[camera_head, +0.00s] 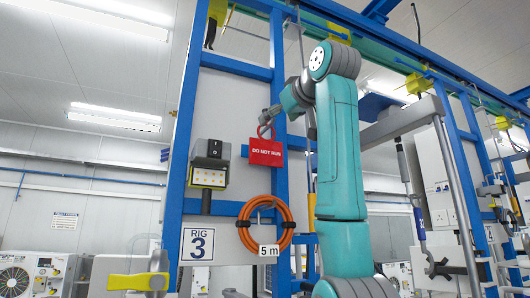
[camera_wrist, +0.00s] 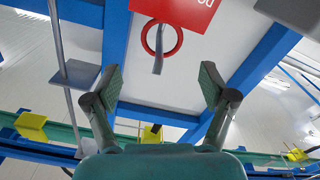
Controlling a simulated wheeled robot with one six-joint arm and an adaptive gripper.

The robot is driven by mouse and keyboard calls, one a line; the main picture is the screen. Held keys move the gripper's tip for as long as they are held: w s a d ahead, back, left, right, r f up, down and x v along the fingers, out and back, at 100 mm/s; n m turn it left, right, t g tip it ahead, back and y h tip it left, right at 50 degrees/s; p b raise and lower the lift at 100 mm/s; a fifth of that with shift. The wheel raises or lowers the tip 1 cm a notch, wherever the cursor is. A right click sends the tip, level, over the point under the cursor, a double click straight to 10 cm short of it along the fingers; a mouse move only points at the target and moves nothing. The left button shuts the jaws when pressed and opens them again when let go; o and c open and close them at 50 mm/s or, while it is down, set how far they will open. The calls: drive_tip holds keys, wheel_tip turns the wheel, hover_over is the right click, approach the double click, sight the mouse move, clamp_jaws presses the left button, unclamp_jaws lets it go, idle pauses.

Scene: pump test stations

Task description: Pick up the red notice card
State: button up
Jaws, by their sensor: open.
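The red notice card (camera_head: 266,152), lettered "DO NOT RUN", hangs on the blue frame of the rig in the head view. It also shows at the top of the wrist view (camera_wrist: 180,12), partly cut off by the picture edge. A red ring (camera_wrist: 161,38) joins its edge and hangs around a grey hook (camera_wrist: 169,54). My gripper (camera_head: 266,130) is close to the top of the card in the head view. In the wrist view my gripper (camera_wrist: 156,88) is open and empty, its two fingers apart, with the ring and card beyond the fingertips.
An orange hose coil (camera_head: 265,223) with a "5 m" tag hangs below the card. A "RIG 3" sign (camera_head: 198,244) is lower left. Blue frame posts (camera_head: 278,90) stand close around the gripper.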

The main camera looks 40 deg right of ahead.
sight(270, 124)
drive_tip(key=shift+x, duration=3.45)
drive_tip(key=shift+a, duration=0.2)
drive_tip(key=c, duration=1.4)
drive_tip(key=shift+c, duration=0.2)
